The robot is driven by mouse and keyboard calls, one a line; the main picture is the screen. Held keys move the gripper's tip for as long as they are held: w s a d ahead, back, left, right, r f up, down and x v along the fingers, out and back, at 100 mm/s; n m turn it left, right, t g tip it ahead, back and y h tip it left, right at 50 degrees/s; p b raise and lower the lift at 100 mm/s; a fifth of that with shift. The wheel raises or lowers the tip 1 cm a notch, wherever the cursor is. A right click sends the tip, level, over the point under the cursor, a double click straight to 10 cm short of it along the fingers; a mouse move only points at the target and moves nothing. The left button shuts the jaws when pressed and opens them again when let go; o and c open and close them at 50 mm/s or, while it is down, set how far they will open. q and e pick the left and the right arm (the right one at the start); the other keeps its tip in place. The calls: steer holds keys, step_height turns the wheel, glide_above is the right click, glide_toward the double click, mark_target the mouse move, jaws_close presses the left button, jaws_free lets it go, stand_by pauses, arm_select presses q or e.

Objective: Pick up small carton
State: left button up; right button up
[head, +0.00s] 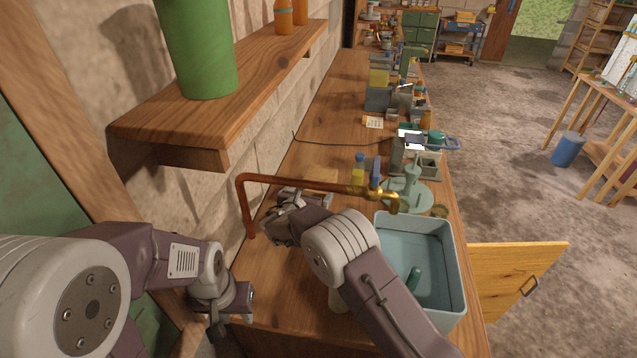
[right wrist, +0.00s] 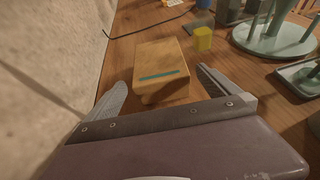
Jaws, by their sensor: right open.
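The small carton (right wrist: 160,66) is a tan box with a teal stripe, standing on the wooden bench in the right wrist view. My right gripper (right wrist: 161,79) is open, one finger to each side of the carton's near end. I cannot tell whether the fingers touch it. In the head view my right arm hides most of that gripper. My left gripper (head: 233,312) hangs low by the bench's near left end; its jaw opening is unclear.
A copper pipe with a brass tap (head: 365,191) crosses above the bench. A blue basin (head: 456,262) stands to the right. A yellow block (right wrist: 203,39) and a green round stand (right wrist: 265,42) are beyond the carton. The stone wall (right wrist: 45,60) is close on the left.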

mark_target(316, 185)
steer(key=x, duration=0.8)
steer(key=shift+w+a+r, duration=0.1)
steer(key=shift+w, duration=0.05)
steer(key=shift+r, duration=0.1)
steer(key=c, duration=1.5)
